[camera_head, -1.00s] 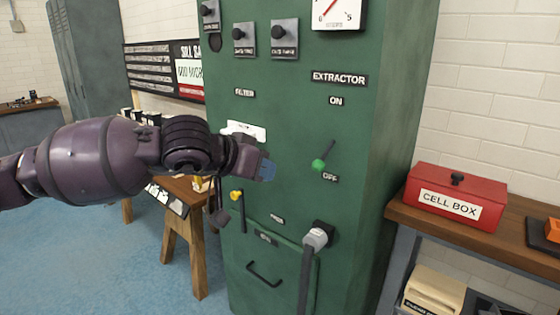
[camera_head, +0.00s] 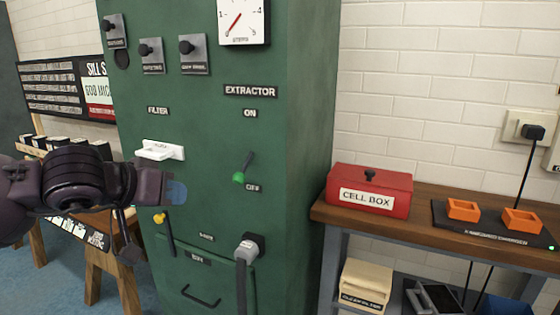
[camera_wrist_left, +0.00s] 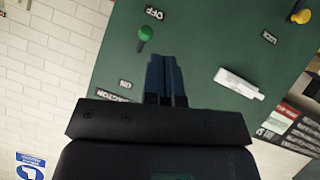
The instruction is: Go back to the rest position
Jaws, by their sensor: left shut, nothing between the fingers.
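My left gripper (camera_head: 176,191) is in front of the green extractor cabinet (camera_head: 290,150), at the left in the head view. Its blue fingers are shut with nothing between them, and they also show closed together in the left wrist view (camera_wrist_left: 166,75). The green-knobbed extractor lever (camera_head: 241,177) is to the right of the fingertips, apart from them, with its knob near the OFF label. The lever knob also shows in the left wrist view (camera_wrist_left: 145,33). My right gripper is not in view.
A white filter handle (camera_head: 160,151) and a yellow-knobbed lever (camera_head: 160,218) are close to my left gripper. A grey hose plug (camera_head: 249,246) sits lower on the cabinet. A red cell box (camera_head: 369,191) and a charger with orange cradles (camera_head: 463,210) stand on the right bench.

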